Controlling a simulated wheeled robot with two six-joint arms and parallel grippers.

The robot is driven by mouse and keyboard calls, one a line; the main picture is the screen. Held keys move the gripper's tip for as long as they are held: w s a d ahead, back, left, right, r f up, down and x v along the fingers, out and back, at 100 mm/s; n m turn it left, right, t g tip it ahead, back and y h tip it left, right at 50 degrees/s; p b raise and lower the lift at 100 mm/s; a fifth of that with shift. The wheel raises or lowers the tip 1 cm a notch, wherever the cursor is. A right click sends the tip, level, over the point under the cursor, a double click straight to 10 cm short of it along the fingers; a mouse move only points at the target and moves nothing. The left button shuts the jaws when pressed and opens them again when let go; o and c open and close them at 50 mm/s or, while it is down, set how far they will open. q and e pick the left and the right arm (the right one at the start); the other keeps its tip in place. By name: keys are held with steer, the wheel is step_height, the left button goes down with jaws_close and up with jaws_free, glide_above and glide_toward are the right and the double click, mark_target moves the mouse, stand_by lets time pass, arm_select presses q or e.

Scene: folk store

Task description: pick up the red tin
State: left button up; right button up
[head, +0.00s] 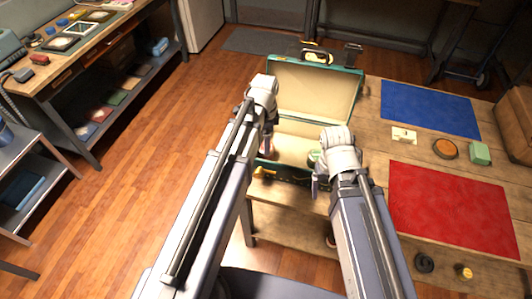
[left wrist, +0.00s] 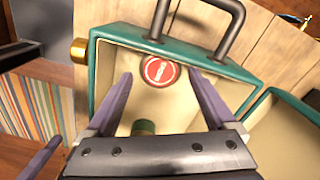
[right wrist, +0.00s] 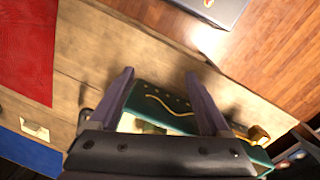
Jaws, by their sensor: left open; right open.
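The red tin (left wrist: 159,71) is round, with a white mark on top. It lies inside the open green case (left wrist: 96,78), near one wall, in the left wrist view. My left gripper (left wrist: 160,80) is open, its fingers spread to either side of the tin in that view; contact cannot be told. A green item (left wrist: 143,127) lies in the case nearer my gripper base. My right gripper (right wrist: 160,76) is open over the case's edge.
The wooden table (head: 379,158) also bears a red mat (head: 450,205), a blue mat (head: 430,107), a white card (head: 404,135), a round brown item (head: 445,149) and a green block (head: 480,153). The raised lid bounds the case's far side.

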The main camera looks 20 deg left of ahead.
arm_select(q)
step_height(320, 180, down, 5)
steer(key=b, duration=0.4)
steer(key=shift+f+b, duration=0.15)
steer(key=shift+b, duration=0.15)
arm_select(e)
step_height(320, 180, down, 5)
steer(key=shift+f, duration=0.2)
steer(key=shift+r, duration=0.1)
arm_select(q)
steer(key=c, duration=1.2)
steer(key=shift+r, duration=0.2)
arm_select(e)
steer(key=shift+r, duration=0.1)
arm_select(q)
step_height(320, 180, up, 18)
steer(key=p, duration=1.8)
steer(key=shift+f, duration=0.2)
arm_select(e)
step_height(320, 180, up, 18)
steer(key=shift+f, duration=0.2)
